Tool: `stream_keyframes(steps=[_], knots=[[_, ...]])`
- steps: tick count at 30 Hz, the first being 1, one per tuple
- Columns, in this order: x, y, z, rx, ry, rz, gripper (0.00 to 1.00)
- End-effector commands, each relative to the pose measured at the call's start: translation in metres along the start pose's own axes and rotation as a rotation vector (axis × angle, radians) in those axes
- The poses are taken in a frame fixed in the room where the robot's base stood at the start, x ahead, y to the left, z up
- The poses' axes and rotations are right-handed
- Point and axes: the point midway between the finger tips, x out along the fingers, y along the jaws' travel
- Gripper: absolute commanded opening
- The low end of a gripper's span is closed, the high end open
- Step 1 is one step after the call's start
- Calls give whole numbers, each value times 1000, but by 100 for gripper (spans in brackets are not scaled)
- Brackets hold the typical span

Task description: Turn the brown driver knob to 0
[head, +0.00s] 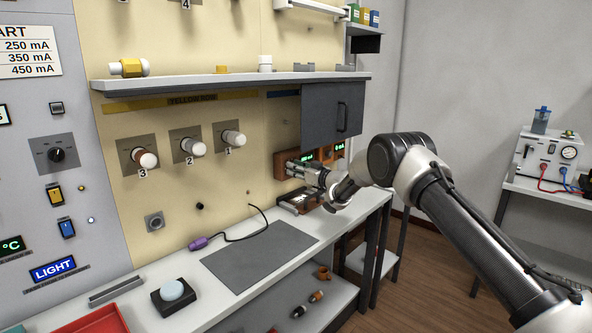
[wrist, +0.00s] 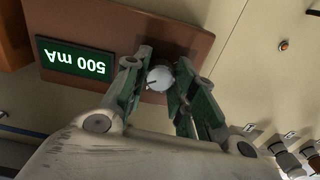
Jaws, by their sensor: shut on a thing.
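The brown driver (head: 283,165) is a box on the cream wall panel, below the grey cabinet. It also shows in the wrist view, upside down (wrist: 110,22), with a green display (wrist: 75,60) reading 500 mA. Its round silver knob (wrist: 159,78) has a dark pointer mark and sits between my fingertips. My gripper (wrist: 160,72) is shut on the knob, one finger on each side. In the head view my gripper (head: 318,176) is at the driver's front and hides the knob.
An orange box (head: 339,148) with a green display hangs right beside the driver. A dark grey cabinet (head: 330,115) hangs above. A brown device (head: 300,200) lies on the bench below.

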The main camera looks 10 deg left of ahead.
Motion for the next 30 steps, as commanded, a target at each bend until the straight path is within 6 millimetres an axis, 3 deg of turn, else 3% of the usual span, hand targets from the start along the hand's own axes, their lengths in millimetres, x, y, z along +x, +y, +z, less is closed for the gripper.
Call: stream_keyframes(steps=[11,30], knots=[[0,0,0,-110,0,0,3],[0,0,0,-686,0,0,3]])
